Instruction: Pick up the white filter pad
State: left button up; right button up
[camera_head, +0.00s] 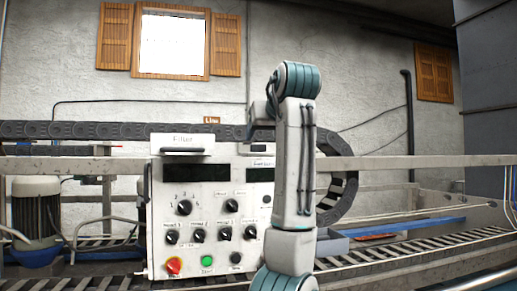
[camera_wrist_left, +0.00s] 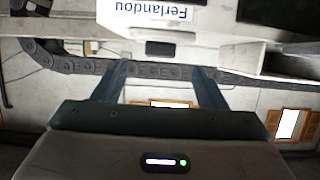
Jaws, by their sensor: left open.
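I cannot make out the white filter pad for certain in either view. Beyond the fingers is a white machine face with upside-down lettering (camera_wrist_left: 151,13) and a small dark rectangle (camera_wrist_left: 158,48). In the head view my left arm hides part of the panel's right side.
A dark cable chain (camera_head: 90,130) runs behind the panel and curls down at its right. A grey motor (camera_head: 36,208) stands at left. A slatted roller bed (camera_head: 420,262) and metal rails lie low at right. A shuttered window (camera_head: 172,45) is on the back wall.

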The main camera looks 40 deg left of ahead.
aim_at(258, 150)
pick_arm(q)
jog(key=p+x, duration=0.2)
jog(key=r+p+x, duration=0.1)
jog(key=p+x, duration=0.1)
jog(key=x, duration=0.1)
jog(key=shift+w+a, duration=0.25)
jog(key=shift+a, duration=0.1)
jog(key=shift+w+a+f+p, duration=0.3)
jog(key=shift+a+f, duration=0.15)
jog(key=shift+d, duration=0.25)
jog(key=c, duration=0.6)
jog(key=shift+a, duration=0.1)
jog(key=c, duration=0.5)
jog(key=shift+o, duration=0.2)
jog(key=shift+r, duration=0.15)
